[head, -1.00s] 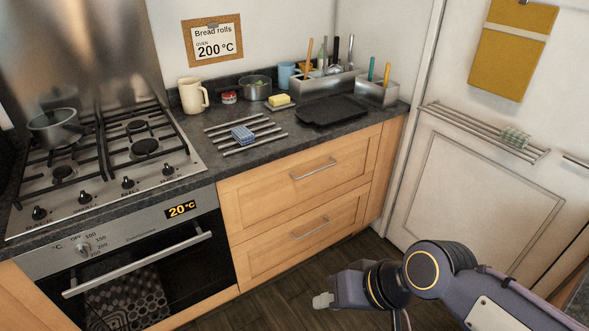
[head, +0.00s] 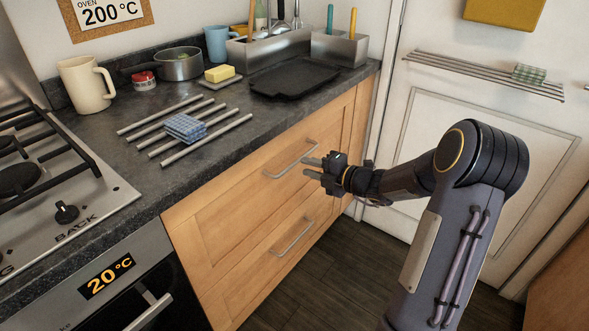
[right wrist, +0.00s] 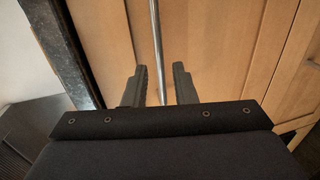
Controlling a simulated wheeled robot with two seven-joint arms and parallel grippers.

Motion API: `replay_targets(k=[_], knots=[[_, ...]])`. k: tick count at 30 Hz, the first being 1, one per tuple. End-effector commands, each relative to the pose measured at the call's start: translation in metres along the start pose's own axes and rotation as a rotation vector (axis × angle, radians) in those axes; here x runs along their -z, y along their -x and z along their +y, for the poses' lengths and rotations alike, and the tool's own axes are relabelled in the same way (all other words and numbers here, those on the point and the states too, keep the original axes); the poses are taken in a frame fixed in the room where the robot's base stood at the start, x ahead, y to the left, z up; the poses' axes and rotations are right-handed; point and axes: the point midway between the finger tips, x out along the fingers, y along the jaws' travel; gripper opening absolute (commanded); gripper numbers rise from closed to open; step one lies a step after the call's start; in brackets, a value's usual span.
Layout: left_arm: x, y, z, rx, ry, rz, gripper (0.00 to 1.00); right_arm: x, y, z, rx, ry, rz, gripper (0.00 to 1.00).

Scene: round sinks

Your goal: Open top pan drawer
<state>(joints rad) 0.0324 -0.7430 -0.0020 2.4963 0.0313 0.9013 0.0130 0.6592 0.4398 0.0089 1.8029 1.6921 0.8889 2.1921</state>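The top pan drawer (head: 230,188) has a light wood front and is shut, just below the dark worktop. Its metal bar handle (head: 290,160) runs along the front. My right gripper (head: 311,168) is open at the right end of this handle. In the right wrist view the bar handle (right wrist: 156,45) runs between the two spread fingers of the right gripper (right wrist: 160,85). The fingers look apart from the bar; whether they touch it I cannot tell. My left gripper is not in view.
A lower drawer (head: 270,262) with its own handle is below, also shut. The oven (head: 115,285) and hob stand at left. A white door (head: 490,160) with a rail is at right. Dark floor (head: 350,265) is clear before the drawers.

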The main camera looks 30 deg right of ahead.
Motion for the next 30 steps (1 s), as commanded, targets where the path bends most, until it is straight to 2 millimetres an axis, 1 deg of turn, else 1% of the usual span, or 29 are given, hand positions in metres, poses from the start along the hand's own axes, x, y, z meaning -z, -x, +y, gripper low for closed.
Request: replay_targets(k=[1, 3, 9, 13, 21, 27, 30], knots=[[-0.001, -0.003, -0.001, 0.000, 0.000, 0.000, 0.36, 0.002, -0.010, -0.001, -0.001, 0.002, 0.005, 0.25], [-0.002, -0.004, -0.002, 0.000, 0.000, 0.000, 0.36, 0.002, -0.022, -0.001, -0.001, 0.002, 0.005, 0.25], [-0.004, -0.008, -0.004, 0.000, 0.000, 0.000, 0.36, 0.002, -0.049, 0.000, 0.000, 0.004, 0.005, 0.25], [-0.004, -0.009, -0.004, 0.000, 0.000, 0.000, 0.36, 0.002, -0.056, 0.000, 0.000, 0.004, 0.003, 0.25], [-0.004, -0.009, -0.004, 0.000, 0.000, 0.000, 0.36, 0.002, -0.058, 0.001, 0.001, 0.005, 0.003, 0.25], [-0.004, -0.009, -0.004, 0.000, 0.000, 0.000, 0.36, 0.002, -0.057, 0.001, 0.001, 0.006, 0.004, 0.00], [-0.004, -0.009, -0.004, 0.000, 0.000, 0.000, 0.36, 0.002, -0.057, 0.001, 0.001, 0.006, 0.004, 0.00]])
